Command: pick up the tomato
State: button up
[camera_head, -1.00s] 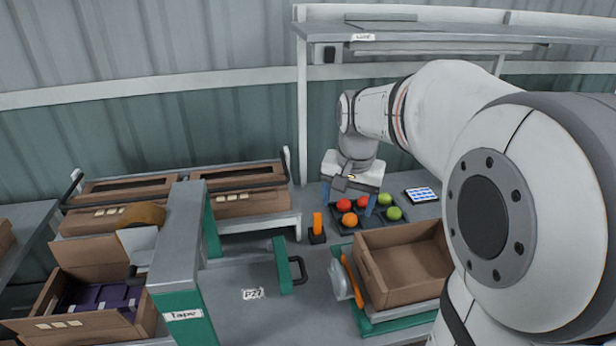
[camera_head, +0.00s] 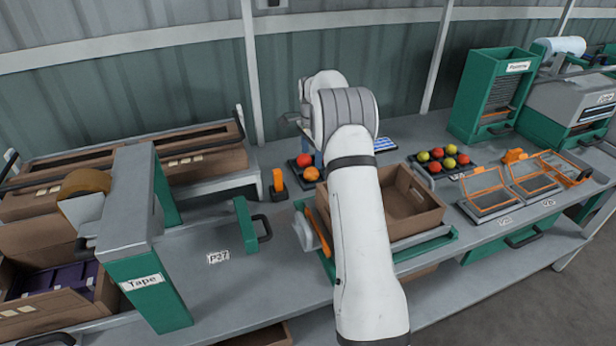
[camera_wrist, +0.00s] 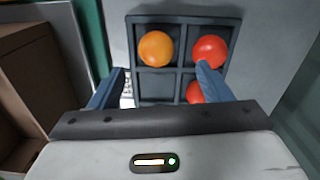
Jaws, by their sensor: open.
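A dark divided tray (camera_wrist: 178,72) lies below my gripper in the wrist view. It holds an orange tomato (camera_wrist: 155,48) at upper left, a red tomato (camera_wrist: 209,52) at upper right and a second red one (camera_wrist: 193,92) below that, partly hidden by my right finger. The lower-left compartment looks empty. My gripper (camera_wrist: 160,70) is open, its blue fingers apart with nothing held between them. In the head view a red tomato (camera_head: 304,160) and the orange one (camera_head: 311,174) show left of my arm, which hides the rest of the tray and most of my gripper.
An open cardboard box (camera_head: 405,228) stands right of my arm in the head view. An orange handheld device (camera_head: 279,181) stands left of the tray.

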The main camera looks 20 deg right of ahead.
aim_at(311, 169)
jog(key=f, duration=0.4)
jog(key=f+p, duration=0.1)
jog(key=f, duration=0.1)
jog(key=shift+s+a+f, duration=0.2)
jog(key=shift+s+f, duration=0.1)
jog(key=shift+f, duration=0.05)
jog(key=shift+c, duration=0.5)
jog(key=c, duration=0.7)
